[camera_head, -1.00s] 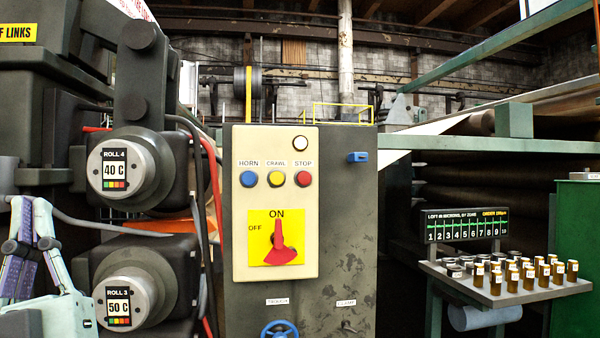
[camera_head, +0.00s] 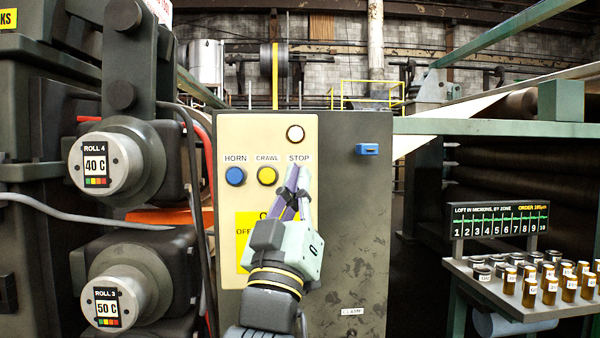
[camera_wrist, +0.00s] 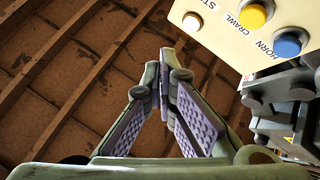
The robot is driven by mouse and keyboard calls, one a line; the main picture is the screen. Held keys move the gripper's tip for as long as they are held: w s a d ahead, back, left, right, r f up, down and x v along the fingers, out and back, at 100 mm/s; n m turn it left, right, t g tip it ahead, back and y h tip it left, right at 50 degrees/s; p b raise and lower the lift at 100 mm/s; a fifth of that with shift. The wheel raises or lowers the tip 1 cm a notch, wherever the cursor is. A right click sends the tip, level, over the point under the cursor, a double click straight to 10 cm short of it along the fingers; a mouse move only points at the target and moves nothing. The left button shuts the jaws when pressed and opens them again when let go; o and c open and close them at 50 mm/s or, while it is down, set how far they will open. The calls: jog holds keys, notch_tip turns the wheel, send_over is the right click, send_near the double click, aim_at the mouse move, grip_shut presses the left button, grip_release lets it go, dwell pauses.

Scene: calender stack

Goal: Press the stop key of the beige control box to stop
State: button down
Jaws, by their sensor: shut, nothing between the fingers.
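The beige control box (camera_head: 224,205) stands upright left of centre in the head view. Its blue HORN key (camera_head: 235,176) and yellow CRAWL key (camera_head: 267,175) show, with a white lamp (camera_head: 295,133) above. The STOP label (camera_head: 299,158) is visible, but the red stop key under it is hidden by my gripper (camera_head: 299,170). My gripper is shut and empty, its tips just below that label; contact cannot be told. In the wrist view my fingertips (camera_wrist: 167,54) meet, and the box (camera_wrist: 222,30) is at upper right with the stop key out of frame.
Roll housings (camera_head: 100,165) stand close on the left. A small blue part (camera_head: 367,149) sits on the dark cabinet (camera_head: 345,215). A table of jars (camera_head: 520,300) stands at right.

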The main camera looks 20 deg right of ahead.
dwell(0.4)
jog(key=w+d, duration=0.2)
jog(key=w, duration=0.6)
jog(key=shift+w+d, duration=0.2)
jog(key=shift+d, duration=0.05)
jog(key=shift+w, duration=0.1)
dwell(1.2)
jog(key=shift+w+d, duration=0.1)
jog(key=shift+w, duration=0.2)
jog(key=shift+w+d, duration=0.2)
jog(key=shift+w, duration=0.35)
dwell(0.6)
jog(key=shift+s, duration=0.15)
dwell(0.3)
jog(key=shift+s+a, duration=0.25)
jog(key=shift+s, duration=0.65)
jog(key=shift+s+a, duration=0.25)
jog(key=shift+s, duration=0.5)
jog(key=shift+s+a, duration=0.25)
jog(key=shift+s, duration=0.55)
jog(key=shift+s+a, duration=0.25)
jog(key=shift+s, duration=0.5)
